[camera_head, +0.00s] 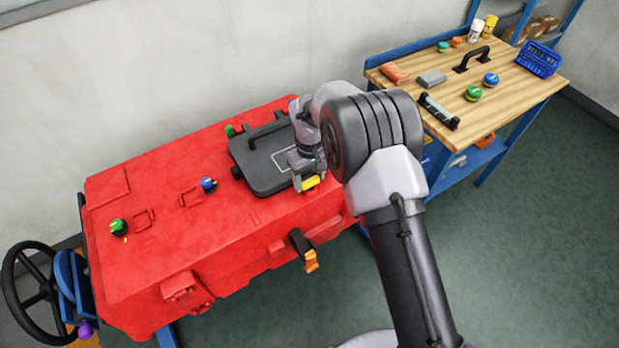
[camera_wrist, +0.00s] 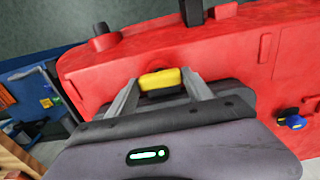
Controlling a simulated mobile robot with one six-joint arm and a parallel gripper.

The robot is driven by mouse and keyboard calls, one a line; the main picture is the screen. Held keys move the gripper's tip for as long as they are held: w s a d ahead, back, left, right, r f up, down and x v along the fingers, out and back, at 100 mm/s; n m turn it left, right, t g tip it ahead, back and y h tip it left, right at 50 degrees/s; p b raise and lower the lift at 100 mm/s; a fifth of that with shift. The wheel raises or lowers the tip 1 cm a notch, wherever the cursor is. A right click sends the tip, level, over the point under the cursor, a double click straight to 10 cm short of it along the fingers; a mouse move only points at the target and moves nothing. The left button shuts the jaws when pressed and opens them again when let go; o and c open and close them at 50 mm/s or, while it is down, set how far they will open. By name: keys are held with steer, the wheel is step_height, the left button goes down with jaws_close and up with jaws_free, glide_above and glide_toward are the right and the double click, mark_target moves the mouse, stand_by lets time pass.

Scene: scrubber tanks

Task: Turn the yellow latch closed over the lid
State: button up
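The yellow latch (camera_head: 311,183) sits at the right front edge of the dark grey lid (camera_head: 262,178) on the red tank. In the wrist view the latch (camera_wrist: 160,80) lies between the tips of my gripper (camera_wrist: 161,82), one finger on each side. The fingers are spread about as wide as the latch; I cannot tell whether they press on it. In the head view my gripper (camera_head: 308,172) is low over the lid's right side and partly hides it. The lid lies flat, with a black handle on top.
The red tank (camera_head: 150,250) carries a green knob (camera_head: 118,227), a blue knob (camera_head: 209,184) and a black-and-orange fitting (camera_head: 304,248) on its front. A black handwheel (camera_head: 30,290) is at left. A wooden workbench (camera_head: 500,100) with tools and bottles stands at right.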

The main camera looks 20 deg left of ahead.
steer(key=c, duration=0.6)
steer(key=shift+o, duration=0.2)
steer(key=n+p, duration=0.1)
steer(key=n, duration=0.2)
steer(key=shift+r, duration=0.1)
steer(key=n+p, duration=0.1)
steer(key=n, duration=0.2)
steer(key=shift+n, duration=0.3)
steer(key=n+p, duration=0.1)
steer(key=n, duration=0.1)
steer(key=shift+n, duration=0.4)
steer(key=n, duration=0.4)
steer(key=shift+w+d+p, duration=0.1)
steer(key=shift+d+p, duration=0.05)
steer(key=shift+p, duration=0.15)
